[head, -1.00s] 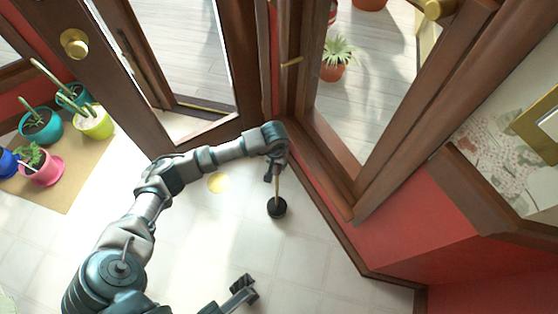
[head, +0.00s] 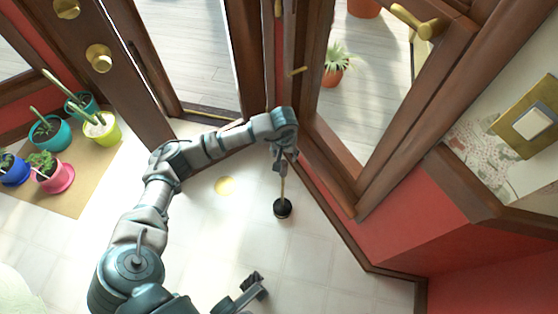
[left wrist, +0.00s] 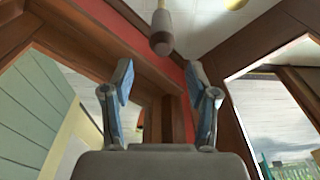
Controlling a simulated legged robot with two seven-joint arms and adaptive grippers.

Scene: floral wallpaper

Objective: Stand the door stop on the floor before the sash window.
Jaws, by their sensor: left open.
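The door stop (head: 282,208) stands upright on the pale tiled floor, with a round black base and a thin light-coloured stem. My left gripper (head: 281,164) is above it, pointing down at the top of the stem. In the left wrist view, the two fingers of my left gripper (left wrist: 166,90) are spread, and the brownish knob of the stop (left wrist: 161,34) shows beyond the fingertips. The base is out of that view. A brown-framed glazed panel (head: 345,165) with a gold handle stands right of the stop; I cannot tell whether it is the sash window. My right gripper (head: 256,286) is low in the head view.
A brown door (head: 120,90) with gold knobs is at the left. Several potted plants stand on a tan mat (head: 75,195). A red wall (head: 430,230) borders the right. Floor in front is clear.

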